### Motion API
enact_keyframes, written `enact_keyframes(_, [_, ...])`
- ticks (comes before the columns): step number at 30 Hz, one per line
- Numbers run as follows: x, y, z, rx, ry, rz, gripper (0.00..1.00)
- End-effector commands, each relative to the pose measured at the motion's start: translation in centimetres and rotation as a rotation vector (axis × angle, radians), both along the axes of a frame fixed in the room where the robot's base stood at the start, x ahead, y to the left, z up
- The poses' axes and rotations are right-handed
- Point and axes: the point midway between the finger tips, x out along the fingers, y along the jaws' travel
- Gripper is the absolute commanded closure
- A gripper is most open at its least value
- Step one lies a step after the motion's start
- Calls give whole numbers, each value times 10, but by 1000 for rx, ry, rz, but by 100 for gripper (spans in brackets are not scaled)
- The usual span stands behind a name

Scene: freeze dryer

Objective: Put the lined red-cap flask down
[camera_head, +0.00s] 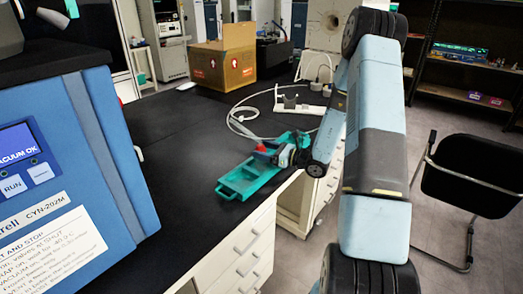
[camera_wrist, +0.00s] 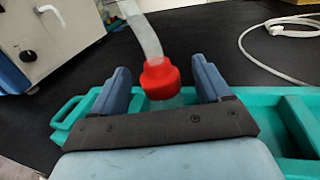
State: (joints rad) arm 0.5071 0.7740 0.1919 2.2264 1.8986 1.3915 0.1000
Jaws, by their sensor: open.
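The red-cap flask (camera_wrist: 160,78) stands in the teal tray, with a clear line rising from its red cap; its lower body is mostly hidden behind my gripper. In the head view its red cap (camera_head: 263,149) shows small beside my gripper. My gripper (camera_wrist: 164,84) is open, with one finger on each side of the flask and visible room between the fingers and the cap. In the head view my gripper (camera_head: 277,153) reaches over the teal tray (camera_head: 236,186) from the right. The tray lies on the black bench and has several compartments.
The blue freeze dryer (camera_head: 75,160) stands at the left of the bench. A cardboard box (camera_head: 222,65) stands at the back. A white cable (camera_head: 238,120) loops on the bench behind the tray. The black bench top (camera_head: 165,130) between is clear.

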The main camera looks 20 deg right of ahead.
Motion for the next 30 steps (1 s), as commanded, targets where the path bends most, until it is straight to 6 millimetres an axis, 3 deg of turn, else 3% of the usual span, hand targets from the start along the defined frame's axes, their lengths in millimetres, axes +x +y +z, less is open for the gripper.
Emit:
enact_keyframes(12, [-51, -60, 0, -1, 1, -3, 23])
enact_keyframes(19, [-66, -76, 0, -1, 1, -2, 23])
enact_keyframes(23, [-70, -73, 7, -20, -9, 24, 23])
enact_keyframes(30, [-92, -30, 53, -180, -80, 231, 23])
